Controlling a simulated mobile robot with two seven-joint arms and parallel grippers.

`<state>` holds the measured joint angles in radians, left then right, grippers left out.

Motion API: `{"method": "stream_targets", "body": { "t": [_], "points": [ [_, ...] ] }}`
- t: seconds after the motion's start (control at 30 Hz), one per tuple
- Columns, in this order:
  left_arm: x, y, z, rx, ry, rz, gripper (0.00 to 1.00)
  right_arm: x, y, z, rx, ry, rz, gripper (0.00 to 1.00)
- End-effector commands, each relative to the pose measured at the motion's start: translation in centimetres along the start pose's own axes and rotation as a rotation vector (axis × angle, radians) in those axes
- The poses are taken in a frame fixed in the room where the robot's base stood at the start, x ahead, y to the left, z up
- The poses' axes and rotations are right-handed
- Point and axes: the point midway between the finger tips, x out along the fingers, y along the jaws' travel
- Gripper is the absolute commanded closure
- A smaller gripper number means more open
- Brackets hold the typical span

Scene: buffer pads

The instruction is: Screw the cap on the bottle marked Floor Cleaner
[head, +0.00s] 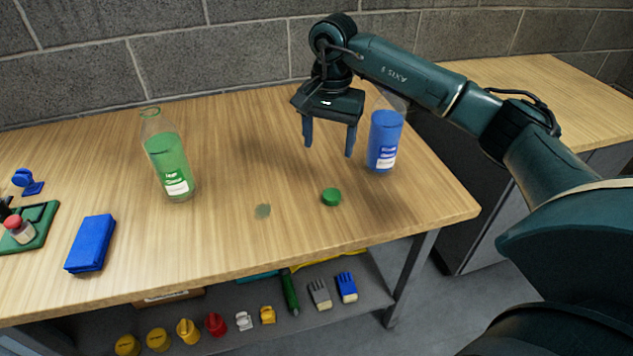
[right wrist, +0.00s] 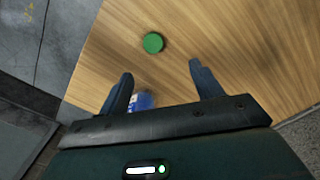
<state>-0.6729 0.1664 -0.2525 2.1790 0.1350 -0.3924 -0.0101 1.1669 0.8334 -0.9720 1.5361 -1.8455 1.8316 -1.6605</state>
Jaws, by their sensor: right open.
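A clear bottle with green liquid (head: 168,160) stands upright at the left of the table, its neck open. A bottle with blue liquid (head: 385,138) stands upright at the right; the arm partly covers its top. The label wording is too small to read on both. A green cap (head: 331,197) lies on the table near the front edge; it also shows in the right wrist view (right wrist: 153,42). My right gripper (head: 328,150) is open and empty above the table, left of the blue bottle. My left gripper is out of view.
A blue block (head: 90,243) and a green tray (head: 42,222) are at the left. A lower shelf (head: 340,308) holds several small items. The table between the bottles is mostly clear.

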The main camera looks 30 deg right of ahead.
Motion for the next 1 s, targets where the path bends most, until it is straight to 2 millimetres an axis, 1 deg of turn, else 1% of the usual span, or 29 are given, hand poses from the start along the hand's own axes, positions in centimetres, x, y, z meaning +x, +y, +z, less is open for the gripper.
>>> {"method": "stream_targets", "body": {
  "t": [0.1,0.3,0.4,0.47,0.7,0.8,0.9,1.0],
  "points": [
    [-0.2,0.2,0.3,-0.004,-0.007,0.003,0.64,-0.1,0.4,-0.4,-0.005,0.017,0.016,0.35],
    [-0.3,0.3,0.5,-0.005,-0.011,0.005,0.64,-0.1,0.3,-0.3,-0.005,0.014,0.014,0.35],
    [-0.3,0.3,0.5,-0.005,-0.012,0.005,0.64,0.3,0.3,-0.3,-0.004,0.012,0.015,0.35],
    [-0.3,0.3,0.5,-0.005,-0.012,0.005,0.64,1.0,0.4,-0.3,-0.004,0.011,0.017,0.35],
    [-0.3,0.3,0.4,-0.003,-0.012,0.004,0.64,5.5,0.5,-0.3,-0.004,0.010,0.017,0.35],
    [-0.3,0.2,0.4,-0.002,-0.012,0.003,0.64,6.9,0.5,-0.3,-0.003,0.010,0.015,0.35],
    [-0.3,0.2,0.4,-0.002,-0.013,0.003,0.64,7.7,0.5,-0.3,-0.004,0.012,0.014,0.35],
    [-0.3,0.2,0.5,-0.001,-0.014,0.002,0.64,7.9,0.5,-0.3,-0.004,0.012,0.012,0.35]
  ]
}}
